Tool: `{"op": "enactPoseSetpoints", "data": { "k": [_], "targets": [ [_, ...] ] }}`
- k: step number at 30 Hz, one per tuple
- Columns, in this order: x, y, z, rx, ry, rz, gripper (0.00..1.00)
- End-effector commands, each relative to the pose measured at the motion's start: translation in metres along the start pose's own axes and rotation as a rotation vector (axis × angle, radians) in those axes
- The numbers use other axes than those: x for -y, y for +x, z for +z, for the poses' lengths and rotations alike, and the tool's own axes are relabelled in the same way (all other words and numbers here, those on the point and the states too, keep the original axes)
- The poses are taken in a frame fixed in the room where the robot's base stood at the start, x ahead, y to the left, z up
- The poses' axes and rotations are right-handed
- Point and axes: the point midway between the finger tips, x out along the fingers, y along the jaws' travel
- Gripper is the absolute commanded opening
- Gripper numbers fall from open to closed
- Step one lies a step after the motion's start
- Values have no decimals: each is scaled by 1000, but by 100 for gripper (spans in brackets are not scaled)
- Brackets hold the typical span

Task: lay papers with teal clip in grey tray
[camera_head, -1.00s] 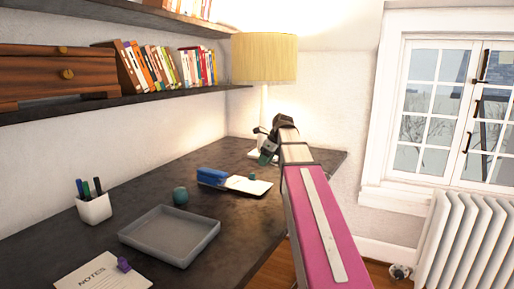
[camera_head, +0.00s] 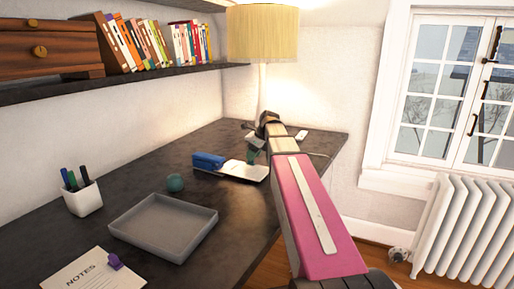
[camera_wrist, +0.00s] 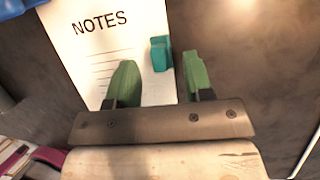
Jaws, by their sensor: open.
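The papers with the teal clip lie on the dark desk, headed NOTES in the wrist view (camera_wrist: 100,45); they also show in the head view (camera_head: 243,171). The teal clip (camera_wrist: 160,54) sits at the papers' edge. My gripper (camera_wrist: 159,62) is open and empty, its green fingers over the papers with the clip between and just beyond the tips. In the head view my gripper (camera_head: 254,152) is just above the papers' far right end. Whether the fingers touch the paper I cannot tell. The empty grey tray (camera_head: 165,255) lies nearer on the desk.
A blue stapler (camera_head: 208,160) lies against the papers' left side. A white pen cup (camera_head: 83,200) is left of the tray; papers with a purple clip (camera_head: 92,273) lie in front. A lamp (camera_head: 262,35) stands behind.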

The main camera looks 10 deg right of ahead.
Motion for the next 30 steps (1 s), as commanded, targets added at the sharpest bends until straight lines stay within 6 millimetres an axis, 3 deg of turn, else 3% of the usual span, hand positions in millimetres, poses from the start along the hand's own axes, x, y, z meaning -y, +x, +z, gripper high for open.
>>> {"op": "enactPoseSetpoints", "data": {
  "k": [6,16,17,21,30],
  "targets": [
    [0,18,0,0,0,0,47],
    [0,20,0,0,0,0,47],
    [0,20,0,0,0,0,44],
    [0,20,0,0,0,0,0],
    [0,19,-3,1,0,-1,0]
  ]
}}
